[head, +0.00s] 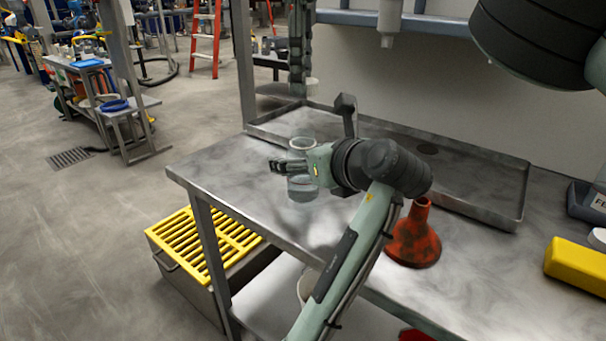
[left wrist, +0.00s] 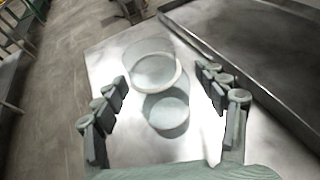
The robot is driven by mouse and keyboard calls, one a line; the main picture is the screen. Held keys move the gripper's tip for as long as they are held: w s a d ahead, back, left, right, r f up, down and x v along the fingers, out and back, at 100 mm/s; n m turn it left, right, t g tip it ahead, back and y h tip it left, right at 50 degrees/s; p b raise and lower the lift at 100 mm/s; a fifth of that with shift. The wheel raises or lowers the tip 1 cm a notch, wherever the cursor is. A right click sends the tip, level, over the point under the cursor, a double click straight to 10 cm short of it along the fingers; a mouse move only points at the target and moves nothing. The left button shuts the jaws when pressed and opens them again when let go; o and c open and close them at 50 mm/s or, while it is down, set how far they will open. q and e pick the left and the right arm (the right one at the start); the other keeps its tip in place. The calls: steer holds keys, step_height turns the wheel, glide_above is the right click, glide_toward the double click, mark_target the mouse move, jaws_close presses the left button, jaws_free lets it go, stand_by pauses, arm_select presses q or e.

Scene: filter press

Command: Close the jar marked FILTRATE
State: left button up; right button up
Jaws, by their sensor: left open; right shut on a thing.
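A clear glass jar (head: 302,190) with an open top stands on the steel bench near its left end; no lid shows on it. It also shows in the left wrist view (left wrist: 167,115), between the spread fingers of my left gripper (left wrist: 165,105). In the head view my left gripper (head: 288,165) is open at the jar's upper part. I cannot tell whether a finger touches the glass. No FILTRATE marking is readable on the jar. My right gripper is out of view; only a dark arm link of mine shows at the top right.
A shallow metal tray (head: 480,207) lies along the back of the bench. A red-orange funnel-shaped thing (head: 415,245) stands right of my left arm. At the right edge are a yellow block (head: 580,267), a white round thing (head: 598,238) and a dark holder (head: 582,205) with a cut-off label.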

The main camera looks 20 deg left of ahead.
arm_select(q)
steer(key=shift+x, duration=1.45)
jaws_close()
